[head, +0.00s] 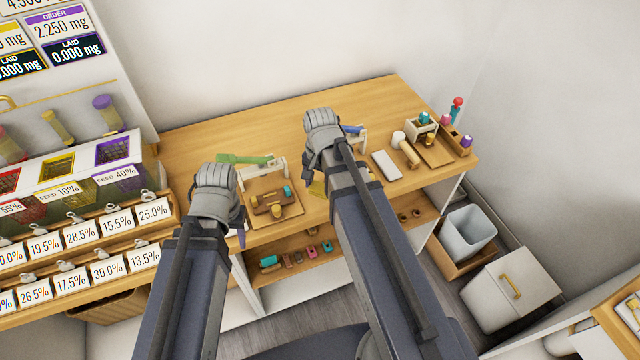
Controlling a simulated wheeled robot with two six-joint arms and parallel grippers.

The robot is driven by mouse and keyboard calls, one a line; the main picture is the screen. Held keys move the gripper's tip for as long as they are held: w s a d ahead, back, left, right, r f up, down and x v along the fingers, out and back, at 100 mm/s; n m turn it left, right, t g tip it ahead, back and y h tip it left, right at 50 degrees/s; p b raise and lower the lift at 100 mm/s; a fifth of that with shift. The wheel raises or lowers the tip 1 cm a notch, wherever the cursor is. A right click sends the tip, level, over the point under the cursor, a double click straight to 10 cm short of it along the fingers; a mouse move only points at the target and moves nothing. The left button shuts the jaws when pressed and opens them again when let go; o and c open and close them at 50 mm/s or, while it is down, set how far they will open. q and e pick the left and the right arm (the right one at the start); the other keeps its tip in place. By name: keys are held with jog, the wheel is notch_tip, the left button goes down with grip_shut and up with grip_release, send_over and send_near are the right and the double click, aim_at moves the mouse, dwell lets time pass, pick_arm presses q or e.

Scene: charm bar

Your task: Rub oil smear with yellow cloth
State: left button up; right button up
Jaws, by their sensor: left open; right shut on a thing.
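My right gripper (314,172) is over the middle of the wooden table and is shut on a yellow cloth (317,189). Only a small yellow patch of the cloth shows, beside my forearm; the rest is hidden. My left gripper (224,208) is open, near the table's front edge, left of a wooden tray. Its fingers are mostly hidden behind my wrist. I cannot make out an oil smear; my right arm covers part of the table.
The wooden tray (262,222) holds small blocks, with a green item (245,159) behind it. A white pad (385,165), a mallet-like tool (405,148) and a small rack (421,126) stand at right. Labelled bins (55,170) line the left. The table's back is clear.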

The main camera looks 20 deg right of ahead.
jog(key=shift+r, duration=0.1)
notch_tip(320, 180, up, 3)
jog(key=p, duration=0.3)
